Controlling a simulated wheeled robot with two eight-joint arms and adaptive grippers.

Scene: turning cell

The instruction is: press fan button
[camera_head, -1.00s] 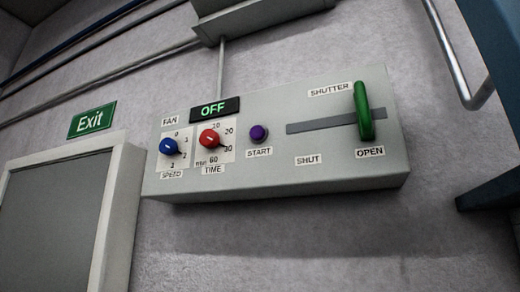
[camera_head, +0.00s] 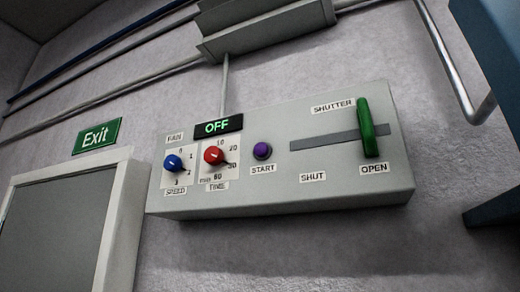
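A grey control box (camera_head: 235,200) is mounted on the wall in the head view. Its purple round button (camera_head: 262,151) sits above a START label, near the middle of the box. To its left are a blue SPEED knob (camera_head: 173,163) under the FAN label (camera_head: 175,137) and a red TIME knob (camera_head: 214,156). A small display (camera_head: 218,126) above the red knob reads OFF in green. A green shutter lever (camera_head: 367,128) stands at the OPEN end of its slot. Neither of my grippers is in view.
A green Exit sign (camera_head: 97,136) and a grey door (camera_head: 55,228) are at the left. A conduit box (camera_head: 268,28) and pipes run above the panel. A bent metal pipe (camera_head: 450,65) and blue structures (camera_head: 495,212) are at the right. The space before the panel looks clear.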

